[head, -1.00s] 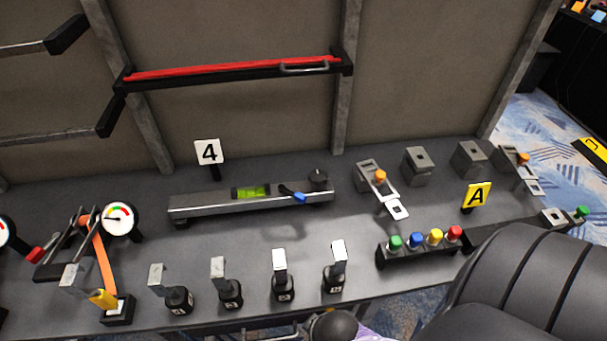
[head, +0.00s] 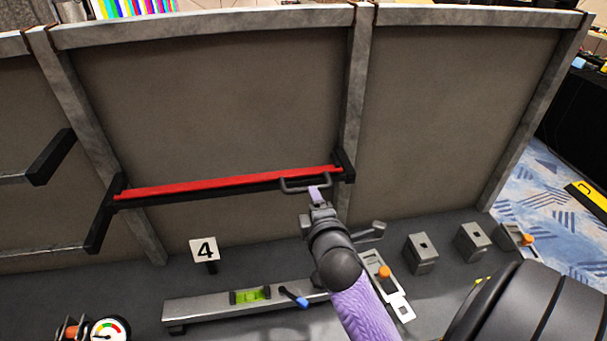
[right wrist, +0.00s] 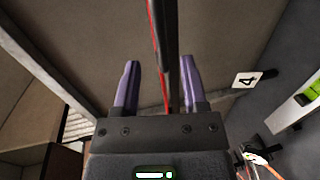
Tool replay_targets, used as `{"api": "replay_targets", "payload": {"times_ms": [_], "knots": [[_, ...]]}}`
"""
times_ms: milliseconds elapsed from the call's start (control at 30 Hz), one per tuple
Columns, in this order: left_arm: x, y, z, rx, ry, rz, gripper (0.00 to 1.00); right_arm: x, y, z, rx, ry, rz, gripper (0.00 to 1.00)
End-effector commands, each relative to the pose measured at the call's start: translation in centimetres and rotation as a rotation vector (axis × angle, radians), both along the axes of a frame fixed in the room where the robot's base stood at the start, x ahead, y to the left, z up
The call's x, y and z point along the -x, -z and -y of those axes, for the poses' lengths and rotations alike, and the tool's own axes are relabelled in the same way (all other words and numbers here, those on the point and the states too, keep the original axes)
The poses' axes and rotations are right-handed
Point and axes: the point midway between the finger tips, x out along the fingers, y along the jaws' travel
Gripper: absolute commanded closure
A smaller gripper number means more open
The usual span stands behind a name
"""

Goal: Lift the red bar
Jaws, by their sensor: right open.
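The red bar (head: 220,186) lies level across the wall panel, between two black end brackets. A grey loop handle (head: 290,187) sits at its right end. My right gripper (head: 316,193) is at that handle, reaching up from below. In the right wrist view my right gripper (right wrist: 160,64) has its two purple fingers apart. The bar (right wrist: 151,15) runs between them in the picture, with a dark strip beside its red edge. I cannot tell whether the fingers touch the handle. My left gripper is not in view.
Below stand a number 4 sign (head: 204,250), a metal beam with a green level (head: 250,295), and grey blocks (head: 421,252) on the bench. The panel above the bar is bare.

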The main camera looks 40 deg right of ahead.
Motion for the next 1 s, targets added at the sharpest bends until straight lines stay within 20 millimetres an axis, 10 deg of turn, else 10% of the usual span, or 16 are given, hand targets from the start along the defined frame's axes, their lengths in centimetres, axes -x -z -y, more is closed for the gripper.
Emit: {"api": "replay_targets", "payload": {"times_ms": [333, 733, 1000], "knots": [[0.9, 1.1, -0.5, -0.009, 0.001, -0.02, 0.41, -6.1, 1.6, 3.4, -0.004, 0.001, 0.0, 0.45], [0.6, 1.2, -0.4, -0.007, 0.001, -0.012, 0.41, -7.2, 1.8, 4.0, -0.006, 0.001, 0.0, 0.45], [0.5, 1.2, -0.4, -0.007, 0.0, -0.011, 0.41, -7.2, 1.8, 4.0, -0.007, 0.001, -0.002, 0.97]]}}
